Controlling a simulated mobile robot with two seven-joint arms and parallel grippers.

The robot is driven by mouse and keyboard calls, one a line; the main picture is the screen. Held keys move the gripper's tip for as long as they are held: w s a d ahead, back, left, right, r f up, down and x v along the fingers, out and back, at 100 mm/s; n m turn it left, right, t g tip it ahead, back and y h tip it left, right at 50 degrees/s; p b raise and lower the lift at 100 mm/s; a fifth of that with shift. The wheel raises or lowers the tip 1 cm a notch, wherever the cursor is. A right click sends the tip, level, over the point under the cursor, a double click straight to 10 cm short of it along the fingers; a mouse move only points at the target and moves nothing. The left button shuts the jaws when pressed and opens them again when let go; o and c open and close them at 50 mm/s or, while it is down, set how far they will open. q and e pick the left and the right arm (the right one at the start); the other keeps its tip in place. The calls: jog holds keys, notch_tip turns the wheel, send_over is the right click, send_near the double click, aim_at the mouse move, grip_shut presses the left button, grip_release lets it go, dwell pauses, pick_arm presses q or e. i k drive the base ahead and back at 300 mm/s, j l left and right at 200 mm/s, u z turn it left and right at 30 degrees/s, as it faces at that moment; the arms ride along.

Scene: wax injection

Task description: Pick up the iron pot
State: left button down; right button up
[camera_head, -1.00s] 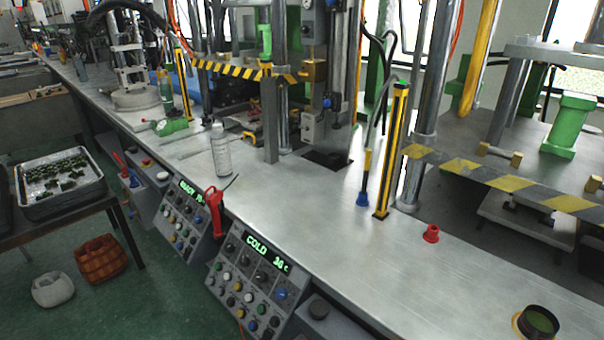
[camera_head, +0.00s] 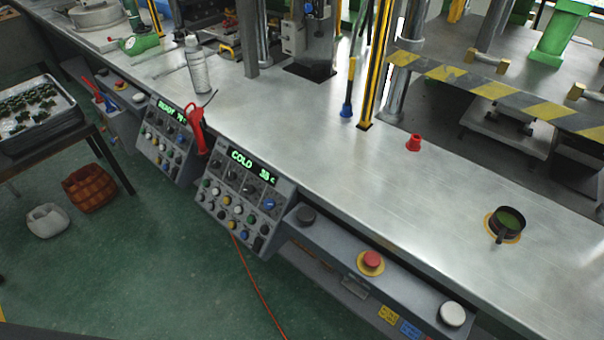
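A small dark pot (camera_head: 507,226) with green contents stands upright on a yellowish round base on the metal bench, at the right of the head view. A short handle or spout points from it toward the front. It looks like the iron pot. Neither of my grippers shows in the view.
The metal bench (camera_head: 330,150) is clear around the pot. A red cap-like piece (camera_head: 413,143) and a bottle (camera_head: 196,66) stand on it. Control panels (camera_head: 240,195), a red button (camera_head: 371,260) and a white button (camera_head: 452,314) line its front edge. A striped barrier (camera_head: 490,88) runs behind.

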aim_at(507, 221)
jog(key=k+z, duration=0.1)
jog(key=z, duration=1.45)
